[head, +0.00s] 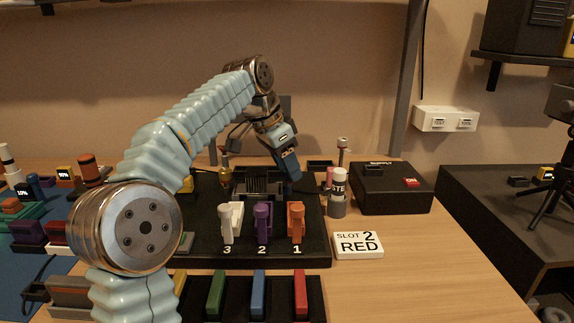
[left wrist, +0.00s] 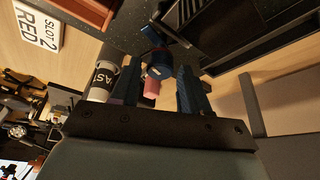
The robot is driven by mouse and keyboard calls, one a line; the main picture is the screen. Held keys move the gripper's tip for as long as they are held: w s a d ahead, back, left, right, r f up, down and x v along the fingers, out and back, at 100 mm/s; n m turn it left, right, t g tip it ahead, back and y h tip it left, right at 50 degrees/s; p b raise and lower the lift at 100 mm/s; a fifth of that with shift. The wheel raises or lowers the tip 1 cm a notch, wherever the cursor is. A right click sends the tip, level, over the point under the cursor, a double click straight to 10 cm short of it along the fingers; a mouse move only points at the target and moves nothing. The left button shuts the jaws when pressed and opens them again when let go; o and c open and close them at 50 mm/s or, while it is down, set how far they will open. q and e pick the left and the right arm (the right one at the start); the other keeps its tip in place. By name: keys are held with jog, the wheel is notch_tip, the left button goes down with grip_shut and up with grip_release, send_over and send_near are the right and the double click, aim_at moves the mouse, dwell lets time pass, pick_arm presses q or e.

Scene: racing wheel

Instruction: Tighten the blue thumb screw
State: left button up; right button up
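In the head view my left gripper (head: 290,172) reaches down over the back right of the black base board (head: 205,222). In the left wrist view, the two dark fingers of my left gripper (left wrist: 160,78) stand apart. A small blue knob, apparently the blue thumb screw (left wrist: 157,63), shows between their tips, with a gap visible on its right. I cannot tell whether a finger touches it. The knob is hidden behind the gripper in the head view. My right gripper is in neither view.
White, purple and orange levers (head: 263,222) stand on the board. A black box (head: 391,190) and a "SLOT 2 RED" sign (head: 358,245) lie to the right. The front right table is clear.

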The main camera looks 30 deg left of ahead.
pick_arm(q)
jog(key=shift+o, duration=0.7)
jog(key=v, duration=0.7)
jog(key=shift+r, duration=0.25)
